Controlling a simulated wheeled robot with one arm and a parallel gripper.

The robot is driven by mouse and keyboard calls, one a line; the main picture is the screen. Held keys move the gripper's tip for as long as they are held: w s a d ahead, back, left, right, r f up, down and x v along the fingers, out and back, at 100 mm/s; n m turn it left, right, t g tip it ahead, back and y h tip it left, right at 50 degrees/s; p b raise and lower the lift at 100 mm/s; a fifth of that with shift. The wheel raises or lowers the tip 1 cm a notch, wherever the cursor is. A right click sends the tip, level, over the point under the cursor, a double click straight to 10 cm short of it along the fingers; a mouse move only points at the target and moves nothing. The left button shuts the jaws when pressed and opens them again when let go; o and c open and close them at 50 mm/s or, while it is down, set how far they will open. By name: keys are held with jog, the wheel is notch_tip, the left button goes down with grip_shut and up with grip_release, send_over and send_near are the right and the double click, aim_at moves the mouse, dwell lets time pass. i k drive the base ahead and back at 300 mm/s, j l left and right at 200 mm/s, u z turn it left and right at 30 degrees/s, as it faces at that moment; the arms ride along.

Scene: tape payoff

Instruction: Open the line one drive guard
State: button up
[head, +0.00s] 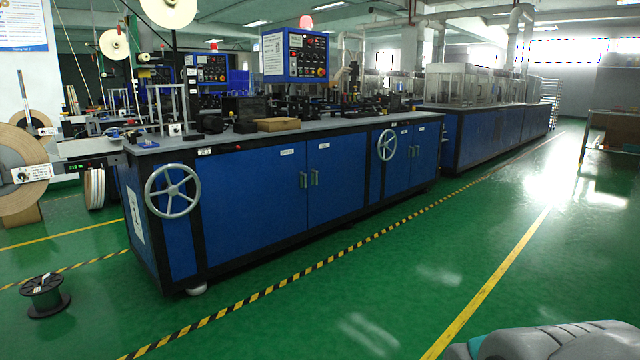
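A long blue machine cabinet (249,190) with black edges stands left of centre. Its front has double doors with small handles (309,179), all shut. A grey spoked handwheel (172,191) is on its near left end and a second handwheel (387,144) is farther right. Small labels on the panels are too small to read, so I cannot tell which panel is the line one drive guard. My gripper is not in view. A grey rounded shape at the bottom right is too cut off to identify.
A black spool (45,295) stands on the green floor at lower left. Large tape reels (22,165) stand at the left edge. A yellow-black striped line (300,277) runs along the cabinet's front. The floor aisle (480,230) right of it is clear.

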aim_at(249, 108)
jog(key=i, duration=2.45)
jog(key=i+u, duration=0.15)
jog(key=i, duration=0.4)
jog(key=i+l+u, duration=0.15)
jog(key=i, duration=0.45)
jog(key=i+l+u, duration=0.15)
jog(key=i, duration=0.4)
jog(key=i+l+u, duration=0.1)
jog(key=l, duration=0.25)
jog(key=i+l+u, duration=0.1)
jog(key=l, duration=0.3)
jog(key=i+l+u, duration=0.1)
jog(key=l, duration=0.3)
jog(key=i+l, duration=0.2)
jog(key=l, duration=0.2)
jog(key=j+u, duration=0.05)
